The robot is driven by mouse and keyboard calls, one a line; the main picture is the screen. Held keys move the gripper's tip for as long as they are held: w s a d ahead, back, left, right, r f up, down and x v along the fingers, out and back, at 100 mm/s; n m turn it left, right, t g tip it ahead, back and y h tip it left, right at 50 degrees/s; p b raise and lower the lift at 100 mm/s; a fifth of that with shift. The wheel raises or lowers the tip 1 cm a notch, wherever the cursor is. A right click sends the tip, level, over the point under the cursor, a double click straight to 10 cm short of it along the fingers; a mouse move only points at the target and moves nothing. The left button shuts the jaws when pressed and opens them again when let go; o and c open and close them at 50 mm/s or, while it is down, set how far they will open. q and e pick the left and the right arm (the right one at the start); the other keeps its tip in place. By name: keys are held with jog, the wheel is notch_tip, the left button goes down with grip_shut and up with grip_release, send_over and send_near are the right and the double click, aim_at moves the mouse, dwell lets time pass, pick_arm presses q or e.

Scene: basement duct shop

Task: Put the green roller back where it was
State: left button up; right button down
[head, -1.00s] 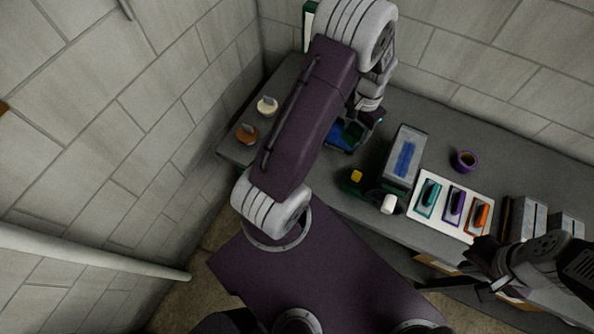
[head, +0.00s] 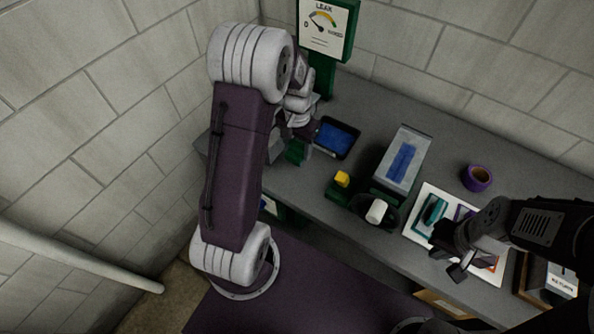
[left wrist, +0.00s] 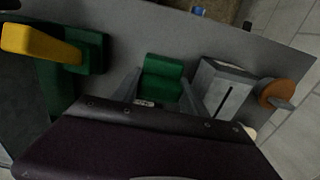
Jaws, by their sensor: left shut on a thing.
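My left gripper (left wrist: 160,95) is shut on the green roller (left wrist: 163,72), a green block-like thing between its two fingers. In the head view the green roller (head: 295,152) shows partly behind my left arm, left of the blue tray (head: 336,138). I cannot tell whether it touches the bench. The blue tray has a dark rim and looks empty. My right gripper (head: 450,263) looks open and empty, over the front edge of the white board (head: 418,222).
A green block with a yellow top (head: 342,179), a dark holder with a white roll (head: 376,210) and a grey box (head: 404,160) stand right of the tray. A purple cup (head: 477,177) is farther right. A slotted grey box (left wrist: 222,88) and orange knob (left wrist: 280,92) stand beside the roller.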

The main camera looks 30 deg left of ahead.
aim_at(298, 144)
pick_arm(q)
notch_tip(298, 144, down, 4)
jog(key=shift+w, duration=0.1)
jog(key=f, duration=0.3)
jog(key=shift+s+f, duration=0.1)
jog(key=shift+s, duration=0.1)
jog(key=shift+w+f, duration=0.1)
jog(key=shift+f, duration=0.55)
jog(key=o, duration=1.2)
notch_tip(298, 144, up, 12)
jog(key=shift+r, duration=0.2)
jog(key=s+d+f+n+t, duration=0.1)
jog(key=s+d, duration=0.6)
jog(key=s, duration=0.5)
jog(key=shift+s+d, duration=0.25)
jog(key=shift+d, duration=0.05)
